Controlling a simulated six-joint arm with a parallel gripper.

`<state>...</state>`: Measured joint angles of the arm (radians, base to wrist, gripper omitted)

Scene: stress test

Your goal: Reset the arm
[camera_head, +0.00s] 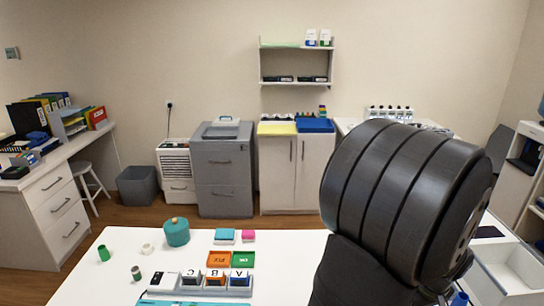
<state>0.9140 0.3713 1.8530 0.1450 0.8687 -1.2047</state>
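A large dark, ribbed, rounded part of my own arm fills the right foreground of the head view. It hides part of the white table (110,270) and of the room behind. My gripper and its fingertips do not show, so I cannot see whether it holds anything.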

